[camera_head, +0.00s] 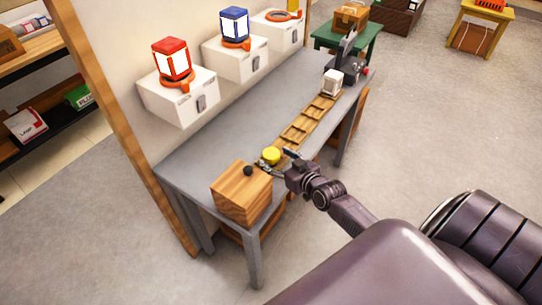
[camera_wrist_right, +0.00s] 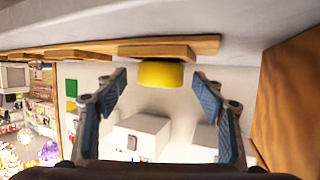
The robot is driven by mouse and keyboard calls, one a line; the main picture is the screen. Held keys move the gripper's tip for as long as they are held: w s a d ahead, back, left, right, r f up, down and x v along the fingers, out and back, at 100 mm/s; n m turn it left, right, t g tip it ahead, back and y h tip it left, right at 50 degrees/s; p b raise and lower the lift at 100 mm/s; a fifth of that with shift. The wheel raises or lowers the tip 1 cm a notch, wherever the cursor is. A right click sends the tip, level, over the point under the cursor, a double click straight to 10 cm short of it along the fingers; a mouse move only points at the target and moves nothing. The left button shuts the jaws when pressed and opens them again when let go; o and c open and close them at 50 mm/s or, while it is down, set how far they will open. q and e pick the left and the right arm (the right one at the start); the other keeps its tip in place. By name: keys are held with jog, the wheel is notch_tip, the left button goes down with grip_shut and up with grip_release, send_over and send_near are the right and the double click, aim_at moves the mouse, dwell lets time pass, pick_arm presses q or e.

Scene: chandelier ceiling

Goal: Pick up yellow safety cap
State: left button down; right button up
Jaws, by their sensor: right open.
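The yellow safety cap (camera_head: 271,155) is a small round yellow piece at the near end of a wooden tray (camera_head: 300,130) on the grey table (camera_head: 215,150). My right gripper (camera_head: 276,164) is right beside the cap, reaching in from the right. In the right wrist view, the cap (camera_wrist_right: 161,74) shows between and beyond the two blue-padded fingers of my right gripper (camera_wrist_right: 163,100). The fingers are spread, with a gap on each side of the cap. My left gripper is not in view.
A wooden box (camera_head: 241,195) with a dark knob stands at the table's near end, close to my right gripper. A white object (camera_head: 333,83) and a dark machine (camera_head: 347,65) stand at the far end. White wall boxes with a red lamp (camera_head: 171,60) and a blue lamp (camera_head: 235,27) hang above.

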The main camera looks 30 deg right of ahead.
jog(key=shift+x, duration=1.5)
jog(key=c, duration=0.7)
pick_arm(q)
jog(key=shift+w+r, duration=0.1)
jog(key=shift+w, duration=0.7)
pick_arm(e)
jog(key=c, duration=0.5)
